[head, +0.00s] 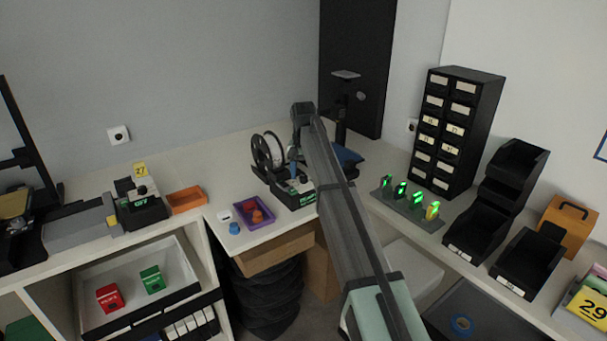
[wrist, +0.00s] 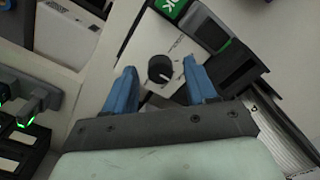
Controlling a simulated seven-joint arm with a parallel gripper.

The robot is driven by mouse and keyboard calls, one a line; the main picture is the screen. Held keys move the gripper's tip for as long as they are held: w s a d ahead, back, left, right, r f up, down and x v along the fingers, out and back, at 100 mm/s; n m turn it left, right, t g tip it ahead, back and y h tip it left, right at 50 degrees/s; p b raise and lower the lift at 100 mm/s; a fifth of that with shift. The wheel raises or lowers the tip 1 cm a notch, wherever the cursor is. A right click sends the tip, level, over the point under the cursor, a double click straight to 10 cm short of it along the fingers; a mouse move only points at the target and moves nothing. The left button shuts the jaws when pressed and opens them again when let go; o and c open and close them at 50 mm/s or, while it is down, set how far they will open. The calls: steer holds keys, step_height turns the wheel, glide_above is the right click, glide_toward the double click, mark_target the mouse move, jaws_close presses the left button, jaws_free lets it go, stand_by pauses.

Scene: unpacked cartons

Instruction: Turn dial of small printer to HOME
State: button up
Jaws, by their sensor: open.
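The small printer (head: 291,198) stands on the corner worktop in the head view, dark-based with a green label and a white filament spool (head: 268,152) beside it. In the wrist view its pale panel (wrist: 148,48) carries a round black dial (wrist: 160,70) with a light pointer mark; the small lettering by it is too blurred to read. My gripper (wrist: 159,68) is open, its blue fingers on either side of the dial with gaps showing. I cannot tell how far the fingertips are above the panel. In the head view my arm partly hides the printer and my gripper (head: 293,169).
A rack of green-lit items (head: 408,206), a black drawer cabinet (head: 455,130) and black bins (head: 476,232) stand to the right. Another machine (head: 138,212) and an orange bin (head: 187,199) are left.

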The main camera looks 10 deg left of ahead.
mark_target(303, 177)
step_height(303, 177, up, 14)
steer(key=shift+f, duration=0.25)
steer(key=shift+s+f, duration=0.1)
stand_by(0.4)
steer(key=s+d+f+m+g+h, duration=0.1)
steer(key=s+d+f, duration=0.7)
steer(key=f, duration=0.9)
steer(key=s+d+f+g+h, duration=0.1)
steer(key=s+d+f, duration=0.65)
steer(key=f, duration=0.95)
steer(key=s+d+f+m+h, duration=0.1)
steer(key=s+d+f, duration=0.65)
steer(key=f, duration=0.95)
steer(key=s+d+f+g, duration=0.1)
steer(key=s+d+f, duration=0.1)
steer(key=s+f, duration=0.3)
steer(key=s+d+f+n+g+y, duration=0.1)
steer(key=s+d+f, duration=0.15)
steer(key=s, duration=0.45)
steer(key=s+d+f+g, duration=0.1)
steer(key=s+d+f, duration=0.1)
steer(key=s+f, duration=0.35)
steer(key=s+d+f+g+y, duration=0.1)
steer(key=s+f, duration=0.1)
steer(key=s, duration=0.8)
steer(key=s+d+f+n+y, duration=0.1)
steer(key=s+f, duration=0.2)
steer(key=s, duration=0.8)
steer(key=shift+d+f+g, duration=0.3)
steer(key=shift+g, duration=0.1)
